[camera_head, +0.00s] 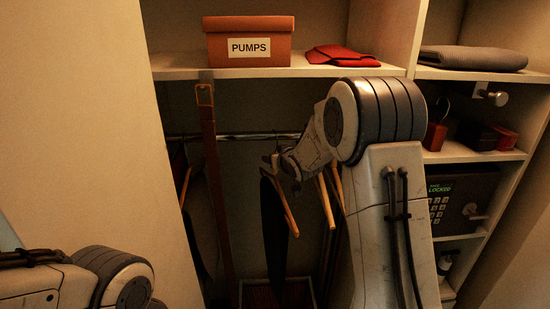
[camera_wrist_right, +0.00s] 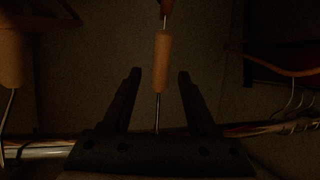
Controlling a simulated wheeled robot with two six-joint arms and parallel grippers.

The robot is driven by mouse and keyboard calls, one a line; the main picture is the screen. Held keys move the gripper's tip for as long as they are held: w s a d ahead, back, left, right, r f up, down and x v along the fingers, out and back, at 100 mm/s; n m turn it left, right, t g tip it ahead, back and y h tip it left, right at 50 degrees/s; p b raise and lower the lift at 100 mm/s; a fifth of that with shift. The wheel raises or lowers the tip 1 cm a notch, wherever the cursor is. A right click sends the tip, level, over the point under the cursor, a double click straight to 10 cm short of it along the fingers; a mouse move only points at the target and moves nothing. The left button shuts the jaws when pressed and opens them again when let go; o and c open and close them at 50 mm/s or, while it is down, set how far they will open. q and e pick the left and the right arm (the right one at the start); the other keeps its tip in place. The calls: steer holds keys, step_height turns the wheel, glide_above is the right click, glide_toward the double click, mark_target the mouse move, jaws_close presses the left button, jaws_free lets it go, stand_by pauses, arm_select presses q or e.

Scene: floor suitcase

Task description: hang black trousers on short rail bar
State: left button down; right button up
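The black trousers (camera_head: 273,230) hang in the closet on a wooden hanger (camera_head: 286,205) under the short rail bar (camera_head: 235,137). My right gripper (camera_head: 275,160) is at the rail, just above the trousers; its tips are hard to make out in the head view. In the right wrist view, its two dark fingers (camera_wrist_right: 158,78) stand apart, with a wooden hanger end (camera_wrist_right: 162,62) and its thin metal hook seen between them. The rail (camera_wrist_right: 40,152) also crosses that view. I cannot tell whether the hook hangs on the rail. My left arm shows at bottom left, its gripper out of sight.
A brown belt (camera_head: 209,140) hangs left of the trousers, and more wooden hangers (camera_head: 326,200) hang to the right. A PUMPS box (camera_head: 250,45) and a red folded cloth (camera_head: 342,56) lie on the shelf above. A safe (camera_head: 458,200) stands at right.

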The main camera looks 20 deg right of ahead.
steer(key=shift+s+r, duration=0.1)
steer(key=shift+s, duration=0.25)
steer(key=b+v, duration=0.2)
steer(key=v, duration=0.8)
steer(key=s+a+f+n+g+y+b, duration=0.1)
steer(key=s+a+f+n+g+b, duration=0.15)
steer(key=s+a+f, duration=0.45)
steer(key=s+a+f+n+g+b, duration=0.1)
steer(key=s+a+f+g, duration=0.3)
steer(key=s+a, duration=0.5)
steer(key=s+a+f+n+g, duration=0.2)
steer(key=s+f+g, duration=0.1)
steer(key=s, duration=0.7)
steer(key=s+a+f+n+g+b, duration=0.1)
steer(key=s+a+f+n+g, duration=0.1)
steer(key=s, duration=0.9)
steer(key=shift+a+f+g, duration=0.55)
steer(key=shift+f+g, duration=0.05)
steer(key=shift+g, duration=0.35)
steer(key=shift+w, duration=0.1)
